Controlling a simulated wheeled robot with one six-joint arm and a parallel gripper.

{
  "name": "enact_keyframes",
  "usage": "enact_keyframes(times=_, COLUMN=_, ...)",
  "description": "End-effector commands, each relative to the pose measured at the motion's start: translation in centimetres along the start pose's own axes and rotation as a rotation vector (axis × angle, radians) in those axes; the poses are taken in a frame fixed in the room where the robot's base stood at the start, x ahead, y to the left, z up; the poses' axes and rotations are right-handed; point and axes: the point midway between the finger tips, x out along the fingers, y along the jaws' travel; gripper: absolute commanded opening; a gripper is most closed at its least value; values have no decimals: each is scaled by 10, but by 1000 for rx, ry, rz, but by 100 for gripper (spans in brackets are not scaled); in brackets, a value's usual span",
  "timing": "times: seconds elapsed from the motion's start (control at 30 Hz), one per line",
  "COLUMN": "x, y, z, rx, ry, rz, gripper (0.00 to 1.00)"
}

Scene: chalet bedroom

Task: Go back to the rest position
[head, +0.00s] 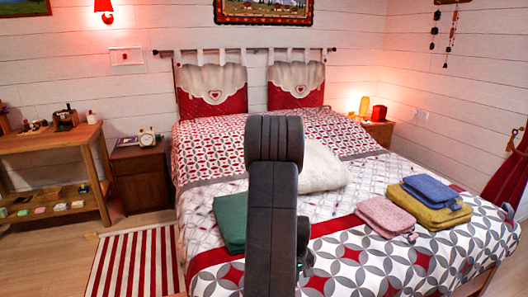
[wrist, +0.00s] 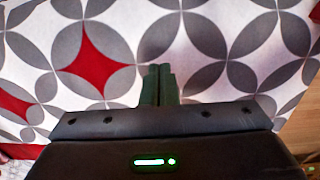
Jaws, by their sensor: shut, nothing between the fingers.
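My gripper (wrist: 158,84) shows in the wrist view with its two dark fingers together, shut and empty. Below the fingertips is the patterned bedspread (wrist: 205,40), white with grey petals and red diamonds. In the head view my dark arm stands upright in the middle, in front of the bed (head: 350,255). The gripper itself is hidden behind the arm there.
On the bed lie a green folded cloth (head: 230,222), a white pillow (head: 320,168), a pink folded cloth (head: 385,217), and a blue one (head: 430,190) on a mustard one (head: 437,212). A nightstand (head: 142,178) and wooden shelf table (head: 50,143) stand left. A striped rug (head: 135,262) lies on the floor.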

Motion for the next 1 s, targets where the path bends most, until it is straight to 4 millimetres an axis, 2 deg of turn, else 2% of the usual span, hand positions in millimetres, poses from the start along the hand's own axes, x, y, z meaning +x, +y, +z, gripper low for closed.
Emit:
enact_keyframes(times=0.47, x=0, y=0, z=96, rx=3, ry=0, rz=0, gripper=0)
enact_keyframes(times=0.53, x=-5, y=0, z=108, rx=3, ry=2, rz=1, gripper=0)
enact_keyframes(times=0.8, x=-34, y=0, z=107, rx=-1, ry=2, rz=1, gripper=0)
enact_keyframes(times=1.0, x=-40, y=0, z=107, rx=-1, ry=1, rz=1, gripper=0)
